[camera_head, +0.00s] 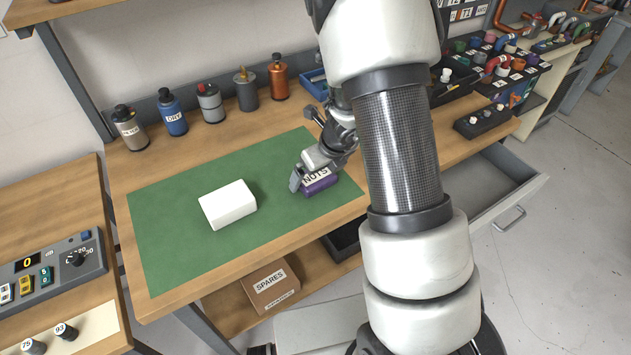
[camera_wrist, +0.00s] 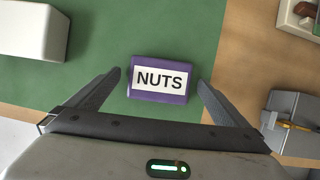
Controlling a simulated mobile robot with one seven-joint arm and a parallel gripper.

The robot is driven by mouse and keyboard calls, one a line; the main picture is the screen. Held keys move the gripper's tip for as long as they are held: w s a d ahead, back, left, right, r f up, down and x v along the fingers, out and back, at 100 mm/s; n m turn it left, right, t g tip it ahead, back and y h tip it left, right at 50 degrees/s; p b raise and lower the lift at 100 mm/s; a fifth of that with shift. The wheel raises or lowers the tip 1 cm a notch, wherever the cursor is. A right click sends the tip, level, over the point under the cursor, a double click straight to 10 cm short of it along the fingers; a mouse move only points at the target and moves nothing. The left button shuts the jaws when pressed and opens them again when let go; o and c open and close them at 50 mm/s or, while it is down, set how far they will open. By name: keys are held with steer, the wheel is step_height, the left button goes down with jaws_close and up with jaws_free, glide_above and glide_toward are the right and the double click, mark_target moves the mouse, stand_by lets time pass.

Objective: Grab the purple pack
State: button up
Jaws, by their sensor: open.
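The purple pack (camera_head: 320,184) lies on the green mat (camera_head: 165,245) near its right front corner, partly hidden by my gripper in the head view. It carries a white label reading NUTS, and in the wrist view the purple pack (camera_wrist: 158,94) lies flat, label up. My gripper (camera_wrist: 160,82) is open, with one finger to the left of the pack and one to the right. A gap shows on each side, and I see no contact. In the head view my gripper (camera_head: 305,180) is low at the pack; its exact height is unclear.
A white block (camera_head: 228,204) lies on the mat left of the pack. Several bottles (camera_head: 210,103) stand along the bench's back. A blue tray (camera_head: 315,84) sits behind. An open drawer (camera_head: 490,190) juts out right. A SPARES box (camera_head: 271,286) is on the shelf below.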

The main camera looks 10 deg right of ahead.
steer(key=shift+c, duration=0.3)
steer(key=c, duration=1.2)
